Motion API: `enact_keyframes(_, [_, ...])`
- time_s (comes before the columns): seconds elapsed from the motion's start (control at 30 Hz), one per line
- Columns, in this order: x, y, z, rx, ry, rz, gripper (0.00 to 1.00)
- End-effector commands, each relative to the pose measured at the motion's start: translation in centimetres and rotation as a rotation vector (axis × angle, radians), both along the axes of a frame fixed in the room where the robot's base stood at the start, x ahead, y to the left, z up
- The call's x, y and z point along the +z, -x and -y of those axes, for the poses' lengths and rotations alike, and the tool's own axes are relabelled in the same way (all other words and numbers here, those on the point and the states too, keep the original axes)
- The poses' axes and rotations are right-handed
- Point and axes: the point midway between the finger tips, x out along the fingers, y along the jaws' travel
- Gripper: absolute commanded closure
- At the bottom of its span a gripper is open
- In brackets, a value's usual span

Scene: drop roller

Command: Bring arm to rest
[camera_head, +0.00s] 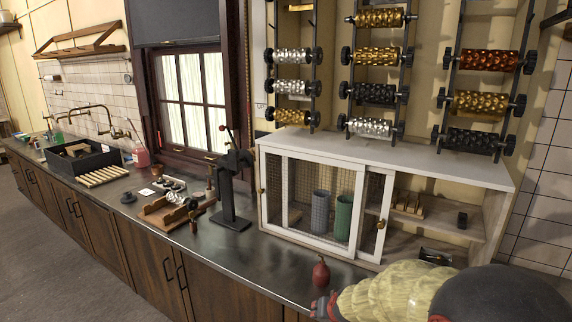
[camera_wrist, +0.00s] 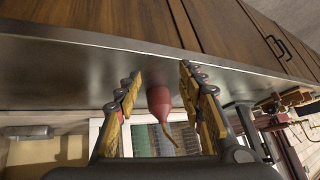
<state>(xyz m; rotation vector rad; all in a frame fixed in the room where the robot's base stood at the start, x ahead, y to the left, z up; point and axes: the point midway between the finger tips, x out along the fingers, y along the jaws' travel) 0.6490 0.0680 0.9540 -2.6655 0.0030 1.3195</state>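My arm enters the head view at the lower right, and part of my gripper (camera_head: 322,306) shows at the bottom edge, near the counter's front. In the wrist view my gripper (camera_wrist: 161,74) has its two yellow-padded fingers spread apart, with nothing clamped between them. A red bulb with a thin spout (camera_head: 321,272) stands on the dark counter (camera_head: 262,262), just beyond my gripper. In the wrist view the red bulb (camera_wrist: 160,100) appears between the fingers, with a gap on each side. The picture there is turned over.
A white cabinet (camera_head: 292,243) with mesh doors stands behind the bulb, holding a grey and a green cylinder (camera_head: 343,217). Patterned rollers (camera_head: 377,57) hang on wall racks above. A black press stand (camera_head: 231,222), wooden tool board (camera_head: 170,213) and black crate (camera_head: 75,170) stand leftward.

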Motion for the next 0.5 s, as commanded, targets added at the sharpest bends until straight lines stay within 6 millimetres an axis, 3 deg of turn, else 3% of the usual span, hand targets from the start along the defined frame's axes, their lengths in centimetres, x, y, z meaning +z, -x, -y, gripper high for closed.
enact_keyframes(0.03, [1.4, 2.9, -0.4, 0.029, -0.015, -0.054, 0.61])
enact_keyframes(0.2, [4.8, 13.4, -0.2, 0.104, -0.02, -0.25, 0.61])
enact_keyframes(0.4, [8.8, 24.1, 2.1, 0.134, 0.031, -0.385, 0.61])
enact_keyframes(0.5, [10.7, 28.5, 3.5, 0.136, 0.068, -0.412, 0.61])
